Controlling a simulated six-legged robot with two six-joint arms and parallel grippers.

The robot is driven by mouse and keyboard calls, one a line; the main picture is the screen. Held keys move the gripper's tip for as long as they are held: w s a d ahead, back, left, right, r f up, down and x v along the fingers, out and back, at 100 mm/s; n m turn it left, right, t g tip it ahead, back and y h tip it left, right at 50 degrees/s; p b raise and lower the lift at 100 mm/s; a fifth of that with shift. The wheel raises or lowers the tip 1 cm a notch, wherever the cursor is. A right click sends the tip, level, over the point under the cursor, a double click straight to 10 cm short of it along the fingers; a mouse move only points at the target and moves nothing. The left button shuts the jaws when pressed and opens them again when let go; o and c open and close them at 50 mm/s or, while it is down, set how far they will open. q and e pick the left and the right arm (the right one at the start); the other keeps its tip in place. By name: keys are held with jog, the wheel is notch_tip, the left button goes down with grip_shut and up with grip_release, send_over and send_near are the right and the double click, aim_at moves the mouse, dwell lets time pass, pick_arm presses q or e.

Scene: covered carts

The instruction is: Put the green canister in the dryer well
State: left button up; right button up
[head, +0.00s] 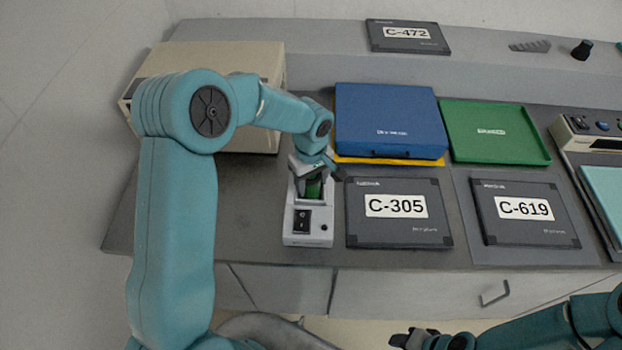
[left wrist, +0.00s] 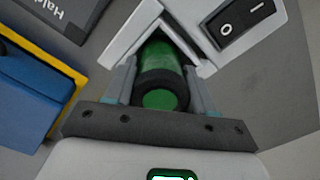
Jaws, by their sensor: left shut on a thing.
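The green canister (head: 314,190) has a black ring near its end, which shows in the left wrist view (left wrist: 162,99). My left gripper (head: 314,177) is shut on it, one finger on each side. The canister is at the opening of the small white dryer (head: 308,239), with its far part within the white walls of the well (left wrist: 188,40). I cannot tell whether it touches the bottom. The dryer has a black rocker switch on its front. My right gripper (head: 407,338) is at the bottom edge of the head view, partly cut off, away from the dryer.
Right of the dryer lie dark plates C-305 (head: 398,232) and C-619 (head: 525,231). Behind are a blue case (head: 388,115) on a yellow base and a green tray (head: 494,132). A beige box (head: 262,70) stands behind my left arm. The counter left of the dryer is clear.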

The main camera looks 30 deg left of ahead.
pick_arm(q)
jog(key=shift+f, duration=0.2)
jog(key=o, duration=1.1)
jog(key=shift+o, duration=0.2)
jog(key=shift+r, duration=0.1)
notch_tip(320, 180, up, 12)
jog(key=shift+r+b, duration=0.15)
jog(key=shift+b, duration=0.15)
jog(key=shift+s, duration=0.1)
